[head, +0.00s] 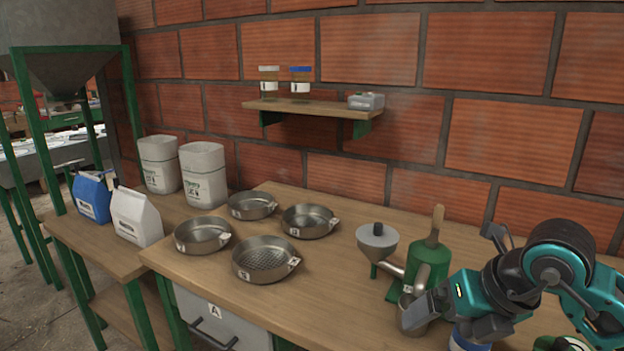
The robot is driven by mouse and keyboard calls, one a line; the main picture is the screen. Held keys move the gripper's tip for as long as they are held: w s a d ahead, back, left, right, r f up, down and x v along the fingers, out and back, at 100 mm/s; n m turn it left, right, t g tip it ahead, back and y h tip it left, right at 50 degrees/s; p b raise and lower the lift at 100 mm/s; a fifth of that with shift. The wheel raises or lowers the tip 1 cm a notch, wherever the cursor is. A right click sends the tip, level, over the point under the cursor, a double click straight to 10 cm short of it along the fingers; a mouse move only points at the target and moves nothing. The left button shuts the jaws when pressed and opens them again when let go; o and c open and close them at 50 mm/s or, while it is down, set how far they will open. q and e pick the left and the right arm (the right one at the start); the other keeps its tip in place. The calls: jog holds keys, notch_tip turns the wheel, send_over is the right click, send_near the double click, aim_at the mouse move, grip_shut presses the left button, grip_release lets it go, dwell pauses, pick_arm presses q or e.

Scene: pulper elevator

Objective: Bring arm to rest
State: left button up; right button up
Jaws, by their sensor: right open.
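My right arm comes in from the right, over the right end of the wooden workbench (345,275). Its gripper (455,322) is open and low over the bench, just right of a small metal cup (411,316). One grey finger overlaps the cup in the picture; I cannot tell whether they touch. A blue and white round thing (466,340) shows partly below the gripper, at the picture's lower edge. I cannot see anything held. My left gripper is not in view.
A green hand pulper (428,264) with a grey funnel (377,242) stands close left of my right gripper. Several metal sieve pans (266,261) lie further left. A wall shelf (313,108) holds two jars and a grey box. The bench's front middle is clear.

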jog(key=s+a+r+n+y, duration=0.25)
jog(key=a+y, duration=0.35)
jog(key=a, duration=0.4)
jog(key=s+a+r+m+t+y, duration=0.2)
jog(key=a+r+m+t+y, duration=0.25)
jog(key=r+y, duration=0.6)
jog(key=w+d+r+m+t+h, duration=0.25)
jog(key=d+m+t+h, duration=0.55)
jog(key=m+t, duration=0.55)
jog(key=d+f+m+g+h, duration=0.6)
jog(key=d+f+m+h, duration=0.4)
jog(key=f+m+h, duration=0.5)
jog(key=s+a+f+m+g+y, duration=0.35)
jog(key=s+f+g, duration=0.95)
jog(key=s+f, duration=0.5)
pick_arm(q)
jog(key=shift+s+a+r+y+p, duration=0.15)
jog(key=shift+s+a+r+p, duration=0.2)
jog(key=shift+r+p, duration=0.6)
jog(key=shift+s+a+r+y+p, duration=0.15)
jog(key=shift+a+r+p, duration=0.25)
jog(key=shift+p, duration=1.05)
pick_arm(e)
jog(key=w+a+f+n+t+y, duration=0.1)
jog(key=w+a+f+t, duration=0.2)
jog(key=w+t, duration=0.3)
jog(key=shift+w+f+t+y, duration=0.35)
jog(key=shift+w+f, duration=0.25)
jog(key=shift+w, duration=0.2)
